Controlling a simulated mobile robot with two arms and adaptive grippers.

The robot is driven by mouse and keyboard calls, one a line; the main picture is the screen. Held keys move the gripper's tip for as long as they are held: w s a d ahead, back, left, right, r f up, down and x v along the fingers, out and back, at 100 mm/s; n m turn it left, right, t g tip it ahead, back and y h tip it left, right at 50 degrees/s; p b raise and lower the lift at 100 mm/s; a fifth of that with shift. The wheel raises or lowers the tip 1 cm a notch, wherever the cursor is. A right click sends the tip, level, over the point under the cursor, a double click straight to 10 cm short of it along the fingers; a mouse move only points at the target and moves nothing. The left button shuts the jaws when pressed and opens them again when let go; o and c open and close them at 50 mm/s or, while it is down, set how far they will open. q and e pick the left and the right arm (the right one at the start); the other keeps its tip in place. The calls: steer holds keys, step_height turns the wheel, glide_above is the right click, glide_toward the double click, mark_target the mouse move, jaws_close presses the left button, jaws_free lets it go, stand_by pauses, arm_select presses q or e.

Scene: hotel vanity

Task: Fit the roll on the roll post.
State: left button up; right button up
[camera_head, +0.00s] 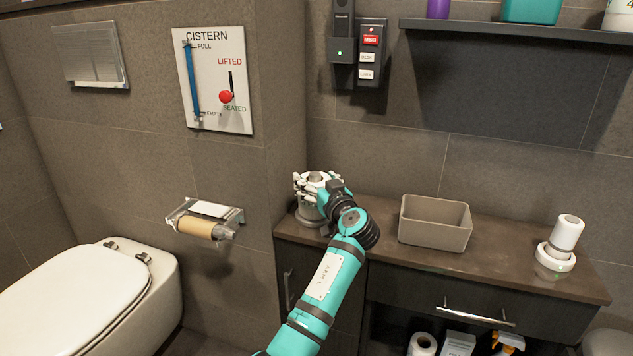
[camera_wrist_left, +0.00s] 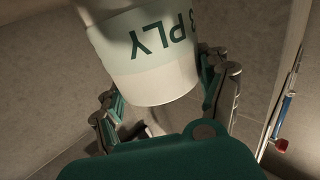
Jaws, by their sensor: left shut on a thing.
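My left gripper (camera_head: 317,186) is over the left end of the wooden counter, with its fingers closed around a roll. In the left wrist view, the roll (camera_wrist_left: 158,75) is white with a pale green band and dark "PLY" lettering, between the fingers. In the head view the fingers hide most of it. A grey round body (camera_head: 309,213) shows just below the gripper; I cannot tell whether it is part of the roll or a stand. A wall holder (camera_head: 228,215) carries a bare brown cardboard tube (camera_head: 200,228). I cannot tell which part is the roll post. My right gripper is out of view.
A beige open bin (camera_head: 434,238) stands on the counter (camera_head: 485,262) right of my arm. A white cylinder (camera_head: 567,233) stands on a round white base (camera_head: 555,259) farther right. The toilet (camera_head: 85,295) is at left. A shelf (camera_head: 520,32) overhangs the back wall.

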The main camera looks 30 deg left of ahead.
arm_select(q)
steer(key=o, duration=1.2)
steer(key=v, duration=1.2)
steer(key=shift+s, duration=0.1)
